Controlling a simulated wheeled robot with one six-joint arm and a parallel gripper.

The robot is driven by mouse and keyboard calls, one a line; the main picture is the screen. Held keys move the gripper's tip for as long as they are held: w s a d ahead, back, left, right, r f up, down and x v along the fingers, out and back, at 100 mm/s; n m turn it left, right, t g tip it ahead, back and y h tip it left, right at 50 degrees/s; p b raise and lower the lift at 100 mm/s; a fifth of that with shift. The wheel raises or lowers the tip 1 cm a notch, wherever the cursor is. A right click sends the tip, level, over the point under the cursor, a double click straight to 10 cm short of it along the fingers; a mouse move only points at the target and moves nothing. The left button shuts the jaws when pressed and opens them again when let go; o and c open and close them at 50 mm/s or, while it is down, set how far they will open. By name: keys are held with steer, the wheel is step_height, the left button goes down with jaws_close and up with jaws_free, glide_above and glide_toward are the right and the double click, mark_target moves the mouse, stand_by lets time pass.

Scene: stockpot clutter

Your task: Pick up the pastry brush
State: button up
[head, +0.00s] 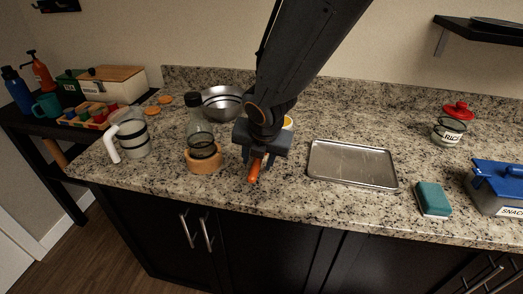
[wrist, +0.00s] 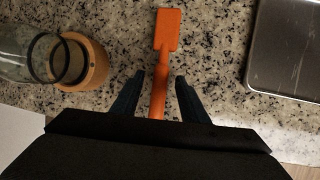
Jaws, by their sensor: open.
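The pastry brush is orange, with a thin handle and a wider flat end. In the wrist view the pastry brush (wrist: 164,50) lies with its flat end away from me and its handle running back between my fingers. In the head view the orange brush (head: 254,172) shows just below my gripper (head: 262,160), near the counter's front edge. In the wrist view my gripper (wrist: 157,95) is open, one finger on each side of the handle, with a gap on both sides. The near end of the handle is hidden behind my gripper's body.
A glass bottle (head: 198,125) in a wooden ring base (head: 204,160) stands close on the left. A metal tray (head: 352,165) lies to the right. A metal bowl (head: 222,101) is behind. A sponge (head: 433,199) and a blue-lidded box (head: 497,180) are farther right.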

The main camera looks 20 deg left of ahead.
mark_target(258, 162)
jaws_close()
stand_by(0.3)
step_height(258, 162, up, 10)
stand_by(0.5)
